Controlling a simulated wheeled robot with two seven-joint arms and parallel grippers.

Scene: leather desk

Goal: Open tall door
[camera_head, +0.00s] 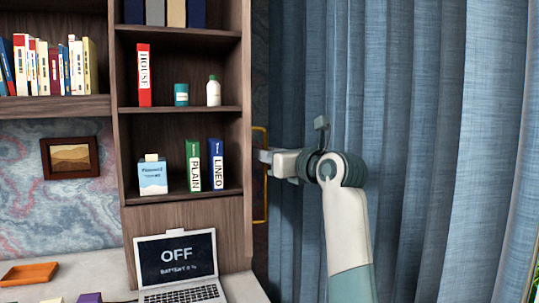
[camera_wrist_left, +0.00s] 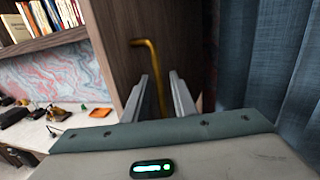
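A gold bar handle (camera_head: 266,200) stands upright at the right side of the wooden shelf unit in the head view. In the left wrist view the handle (camera_wrist_left: 153,58) stands out from a brown wooden panel (camera_wrist_left: 117,32); I cannot tell the door's outline from the panel. My left gripper (camera_head: 266,157) is at the handle's upper half, reaching in from the right. In the left wrist view my left gripper (camera_wrist_left: 164,88) has its two fingers apart, with the handle running down between them. Contact cannot be told. My right gripper is not in view.
Blue curtains (camera_head: 435,130) hang close on the right, behind my arm. An open laptop (camera_head: 178,262) stands on the desk below the shelves. Books, bottles and boxes fill the shelves (camera_head: 180,107). An orange tray (camera_head: 28,274) lies at the left.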

